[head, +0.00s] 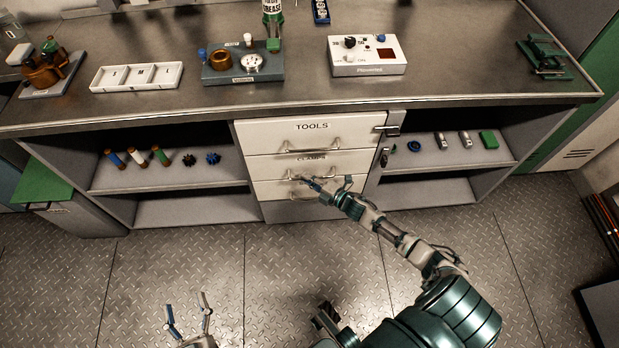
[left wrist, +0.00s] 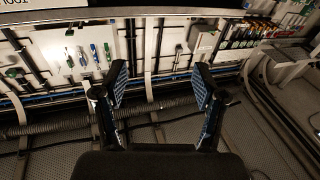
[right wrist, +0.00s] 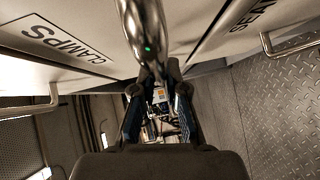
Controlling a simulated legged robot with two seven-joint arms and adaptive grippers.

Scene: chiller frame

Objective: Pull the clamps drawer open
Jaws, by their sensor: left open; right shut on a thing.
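The clamps drawer (head: 270,168) is the middle one of a stack, under the TOOLS drawer (head: 268,135). Its label also shows in the right wrist view (right wrist: 62,42). My right gripper (head: 318,183) is at the drawer front, and in the right wrist view its fingers (right wrist: 158,95) are shut on the metal handle (right wrist: 146,35) between the CLAMPS label and the drawer face below. The drawer looks flush or nearly so; I cannot tell if there is a small gap. My left gripper (head: 187,308) is open and empty above the floor, away from the drawers.
A latch (head: 391,124) sits at the TOOLS drawer's right edge. Open shelves flank the drawers, with coloured cylinders (head: 137,157) on the left and small parts (head: 465,139) on the right. The worktop (head: 300,100) overhangs above. The floor (head: 240,255) before the drawers is clear.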

